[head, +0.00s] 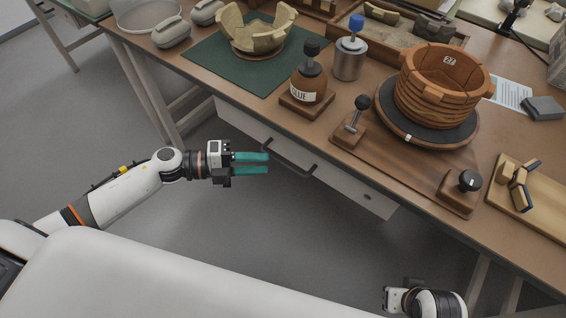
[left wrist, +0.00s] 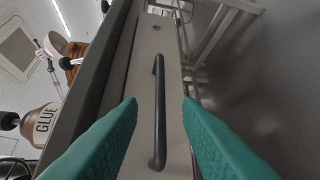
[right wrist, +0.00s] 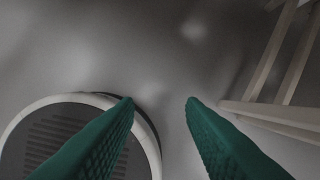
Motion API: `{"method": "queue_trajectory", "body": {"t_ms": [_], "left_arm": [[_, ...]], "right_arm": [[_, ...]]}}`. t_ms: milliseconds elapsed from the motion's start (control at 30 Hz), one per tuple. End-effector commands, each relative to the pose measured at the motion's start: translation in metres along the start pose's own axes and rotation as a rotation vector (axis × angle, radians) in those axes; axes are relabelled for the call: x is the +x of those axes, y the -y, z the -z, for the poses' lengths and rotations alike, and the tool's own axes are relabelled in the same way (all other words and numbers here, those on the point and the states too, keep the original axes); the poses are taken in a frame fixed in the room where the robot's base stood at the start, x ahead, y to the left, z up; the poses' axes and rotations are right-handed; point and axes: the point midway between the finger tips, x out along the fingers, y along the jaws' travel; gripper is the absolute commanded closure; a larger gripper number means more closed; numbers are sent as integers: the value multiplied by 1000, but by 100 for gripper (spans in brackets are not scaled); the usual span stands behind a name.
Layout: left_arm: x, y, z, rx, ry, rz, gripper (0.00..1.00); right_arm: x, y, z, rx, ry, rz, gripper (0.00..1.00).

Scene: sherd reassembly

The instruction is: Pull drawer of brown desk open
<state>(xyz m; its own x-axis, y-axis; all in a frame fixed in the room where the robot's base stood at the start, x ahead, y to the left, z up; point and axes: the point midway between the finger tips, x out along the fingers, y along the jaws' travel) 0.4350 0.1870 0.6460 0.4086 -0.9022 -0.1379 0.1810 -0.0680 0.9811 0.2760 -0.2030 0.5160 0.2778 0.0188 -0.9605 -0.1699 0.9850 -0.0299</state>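The brown desk (head: 230,88) stands across the head view, with a pale grey drawer (head: 350,187) under its top. The drawer front carries a dark bar handle (head: 288,158). My left gripper (head: 268,163) is open, with teal fingers pointing at the left part of the handle. In the left wrist view, the handle (left wrist: 159,110) runs lengthwise between the two open fingers (left wrist: 160,105), and neither finger visibly touches it. The drawer looks shut. My right gripper is open and empty in the right wrist view (right wrist: 160,103), over the floor; its fingers are hidden in the head view.
On the desk are a glue bottle (head: 308,82), a metal can (head: 350,58), a banded pot (head: 440,85) on a turntable, a green mat (head: 215,62) with a broken bowl (head: 257,30), and a wooden tray (head: 540,195). The floor before the drawer is clear.

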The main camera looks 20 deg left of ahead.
Motion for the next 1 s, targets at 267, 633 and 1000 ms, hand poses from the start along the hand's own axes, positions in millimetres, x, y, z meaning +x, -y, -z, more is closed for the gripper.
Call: {"method": "queue_trajectory", "body": {"t_ms": [267, 633, 1000], "left_arm": [[49, 0, 1, -1, -1, -3, 68], [63, 0, 0, -2, -2, 0, 68], [63, 0, 1, -3, -2, 0, 100]], "right_arm": [[-7, 0, 0, 1, 2, 1, 64], [-10, 1, -1, 1, 6, 1, 64], [-10, 1, -2, 1, 7, 1, 64]]}}
